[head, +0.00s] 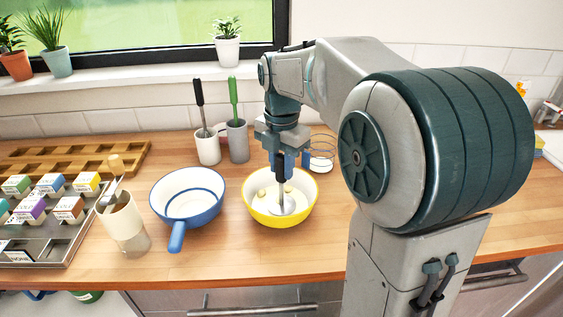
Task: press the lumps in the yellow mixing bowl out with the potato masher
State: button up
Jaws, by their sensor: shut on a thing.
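The yellow mixing bowl (250,207) stands on the wooden counter near the middle of the head view. Its inside is pale, and a few small yellowish lumps (291,188) show in it. My gripper (280,160) is above the bowl, pointing down and shut on the potato masher (281,197). The masher is upright, with its dark handle in the jaws and its pale round head inside the bowl. I cannot tell whether the head touches the bowl's bottom or a lump, and part of the bowl's inside is hidden behind it.
A blue-rimmed white pan (188,195) stands just left of the bowl, its handle towards the front edge. Behind are a white holder (207,147) and a grey holder (238,142) with utensils, and a wire rack (321,152). A beige container (123,222) and a box tray (62,245) stand left.

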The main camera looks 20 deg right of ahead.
jog(key=shift+f+b, duration=0.55)
jog(key=shift+f, duration=0.6)
jog(key=shift+r, duration=1.75)
notch_tip(320, 180, up, 8)
jog(key=p, duration=0.7)
jog(key=shift+r, duration=0.2)
jog(key=shift+f, duration=0.1)
